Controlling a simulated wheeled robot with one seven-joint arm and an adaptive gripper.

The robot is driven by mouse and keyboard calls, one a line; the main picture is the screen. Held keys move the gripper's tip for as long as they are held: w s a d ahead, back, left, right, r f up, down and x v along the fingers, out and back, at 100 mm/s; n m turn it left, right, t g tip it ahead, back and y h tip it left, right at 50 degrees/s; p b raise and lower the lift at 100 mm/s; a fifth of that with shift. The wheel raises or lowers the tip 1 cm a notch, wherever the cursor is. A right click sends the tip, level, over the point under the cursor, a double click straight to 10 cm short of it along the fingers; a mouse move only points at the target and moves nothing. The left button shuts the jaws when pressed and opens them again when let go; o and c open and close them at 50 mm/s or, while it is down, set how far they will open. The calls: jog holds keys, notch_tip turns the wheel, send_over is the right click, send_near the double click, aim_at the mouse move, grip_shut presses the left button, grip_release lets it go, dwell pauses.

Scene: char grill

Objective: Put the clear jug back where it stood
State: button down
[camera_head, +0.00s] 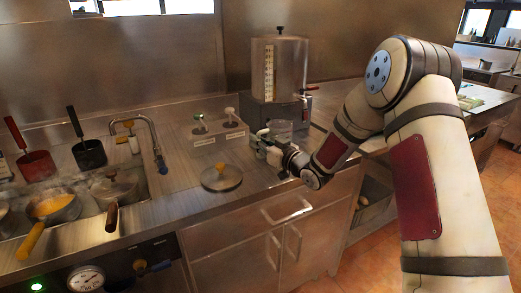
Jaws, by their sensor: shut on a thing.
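The clear jug (281,128) is a small see-through vessel. It looks upright, just in front of the steel urn at the right part of the counter. My gripper (268,138) reaches it from the front right and is shut on it. The fingers and wrist hide part of the jug, and its base is hard to see. I cannot tell whether it touches the counter.
The steel urn (279,65) has a level scale and a tap. A holder (221,133) with two utensils stands left of my gripper. A round lid (222,177) lies in front. Counter between holder and lid is clear.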

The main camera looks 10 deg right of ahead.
jog(key=shift+w+d+f, duration=0.15)
jog(key=shift+w+f, duration=0.15)
jog(key=shift+f, duration=0.3)
jog(key=shift+w+d+f, duration=0.1)
jog(key=shift+w+f, duration=0.2)
jog(key=shift+f, duration=0.3)
jog(key=shift+w+d+f, duration=0.15)
jog(key=shift+w+f, duration=0.15)
jog(key=shift+f, duration=0.4)
jog(key=shift+f, duration=0.1)
jog(key=c, duration=1.7)
grip_release()
jog(key=shift+o, duration=0.2)
